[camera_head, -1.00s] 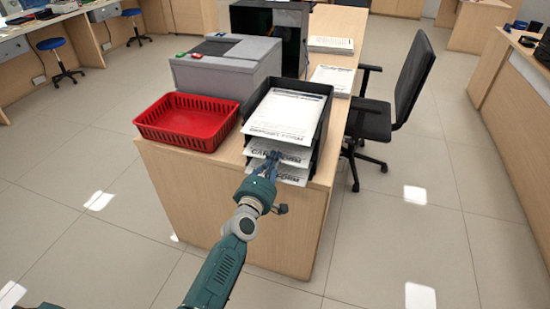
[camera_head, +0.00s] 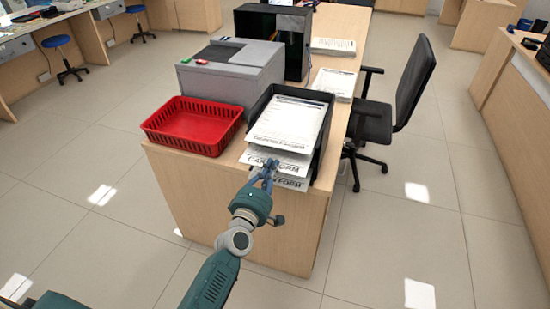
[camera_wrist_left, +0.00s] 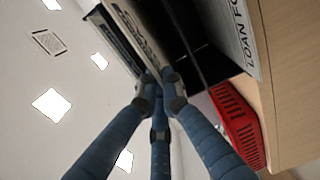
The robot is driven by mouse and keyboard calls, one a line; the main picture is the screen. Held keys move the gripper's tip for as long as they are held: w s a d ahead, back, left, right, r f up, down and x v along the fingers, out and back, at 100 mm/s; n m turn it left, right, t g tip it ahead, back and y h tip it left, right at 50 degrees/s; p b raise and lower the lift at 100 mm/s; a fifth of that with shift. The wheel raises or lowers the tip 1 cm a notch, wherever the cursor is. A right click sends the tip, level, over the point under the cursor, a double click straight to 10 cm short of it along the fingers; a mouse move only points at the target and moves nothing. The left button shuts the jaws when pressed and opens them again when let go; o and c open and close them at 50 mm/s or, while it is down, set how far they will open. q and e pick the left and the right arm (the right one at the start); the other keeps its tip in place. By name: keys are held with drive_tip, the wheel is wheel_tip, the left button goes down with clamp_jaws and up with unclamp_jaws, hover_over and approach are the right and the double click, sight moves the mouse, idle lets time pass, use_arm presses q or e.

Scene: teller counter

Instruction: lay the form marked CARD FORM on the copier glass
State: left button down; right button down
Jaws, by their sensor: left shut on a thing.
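The CARD FORM (camera_head: 290,165) is a white sheet with dark lettering, sticking out of the front of the middle level of a black tiered tray (camera_head: 325,137). My left gripper (camera_head: 268,166) is shut on its front edge, and its fingers hide part of the lettering. In the left wrist view the fingertips (camera_wrist_left: 160,78) meet at the edge of a lettered sheet (camera_wrist_left: 136,28). The copier (camera_head: 228,72) is a grey box behind the red basket, with its dark top panel (camera_head: 222,51) facing up. My right gripper is not in view.
A form (camera_head: 285,120) lies on the top level, and the LOAN FORM (camera_wrist_left: 240,35) on the lower one. A red basket (camera_head: 193,125) stands left of the tray. Small green (camera_head: 201,61) and red (camera_head: 187,59) items sit on the copier. A chair (camera_head: 400,100) stands right.

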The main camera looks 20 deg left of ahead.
use_arm(q)
drive_tip(key=s+r+p, duration=0.3)
drive_tip(key=s, duration=0.6)
drive_tip(key=shift+a+p, duration=0.15)
drive_tip(key=shift+p, duration=0.25)
